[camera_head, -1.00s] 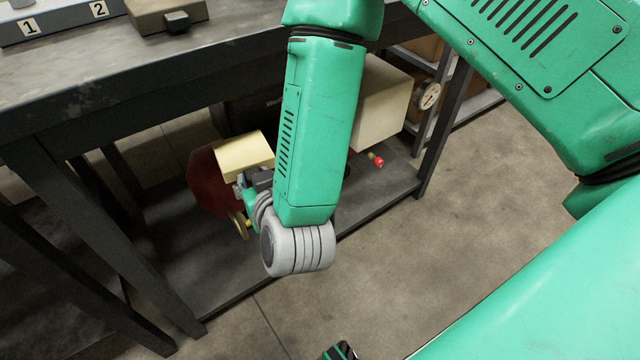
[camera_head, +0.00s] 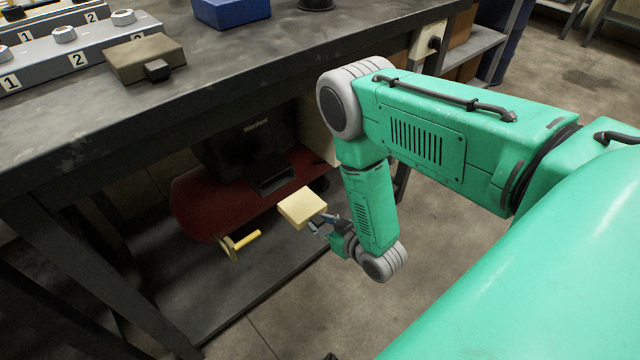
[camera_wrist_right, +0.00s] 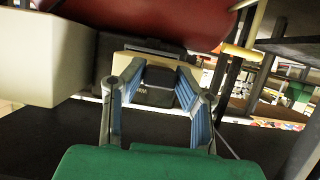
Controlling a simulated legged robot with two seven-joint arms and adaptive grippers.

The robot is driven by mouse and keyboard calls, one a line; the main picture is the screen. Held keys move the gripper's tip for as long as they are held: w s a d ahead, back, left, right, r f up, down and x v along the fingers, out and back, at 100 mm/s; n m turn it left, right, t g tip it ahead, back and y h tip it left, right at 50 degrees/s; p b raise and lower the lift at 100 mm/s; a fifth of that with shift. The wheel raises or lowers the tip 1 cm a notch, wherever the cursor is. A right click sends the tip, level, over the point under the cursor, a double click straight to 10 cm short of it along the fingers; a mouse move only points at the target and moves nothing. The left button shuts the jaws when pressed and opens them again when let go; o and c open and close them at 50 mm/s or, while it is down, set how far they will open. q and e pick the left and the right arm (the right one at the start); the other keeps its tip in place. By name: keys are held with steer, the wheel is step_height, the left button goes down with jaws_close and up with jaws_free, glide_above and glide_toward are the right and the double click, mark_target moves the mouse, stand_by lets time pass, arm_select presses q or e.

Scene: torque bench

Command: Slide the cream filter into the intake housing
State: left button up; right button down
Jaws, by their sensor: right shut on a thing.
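The cream filter (camera_head: 303,207) is a pale block held at the tip of my right gripper (camera_head: 322,222), in front of the red tank under the bench. A dark, open-looking box, likely the intake housing (camera_head: 268,175), sits on the tank just behind and left of the filter. The filter is apart from it. In the right wrist view, my right gripper (camera_wrist_right: 160,78) has its two fingers closed on the filter (camera_wrist_right: 122,62), which shows only as a pale strip behind the fingertips. The housing's inside is hard to see. My left gripper is not in view.
The red tank (camera_head: 195,205) carries a yellow handle or valve (camera_head: 246,240) at the front. The bench top (camera_head: 225,60) overhangs it. A large cream box (camera_wrist_right: 40,55) shows in the right wrist view. The dark lower shelf (camera_head: 200,300) is mostly clear at the front.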

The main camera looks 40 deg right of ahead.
mark_target(315, 213)
steer(key=shift+d+f, duration=0.1)
steer(key=shift+d, duration=0.35)
steer(key=shift+w+d+f, duration=0.1)
steer(key=shift+w+f, duration=0.05)
steer(key=shift+w, duration=0.55)
steer(key=w, duration=0.1)
steer(key=w+a+b, duration=0.1)
steer(key=w, duration=0.1)
steer(key=shift+a+r, duration=0.15)
steer(key=shift+r, duration=0.05)
steer(key=shift+w, duration=0.45)
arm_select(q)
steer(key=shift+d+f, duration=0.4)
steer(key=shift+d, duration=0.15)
arm_select(e)
steer(key=shift+w+d+f, duration=0.1)
steer(key=shift+w+d, duration=0.05)
steer(key=shift+d, duration=0.2)
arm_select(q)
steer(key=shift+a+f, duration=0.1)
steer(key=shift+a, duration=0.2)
arm_select(e)
steer(key=shift+a, duration=0.25)
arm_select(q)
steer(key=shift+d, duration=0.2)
arm_select(e)
steer(key=shift+d, duration=0.3)
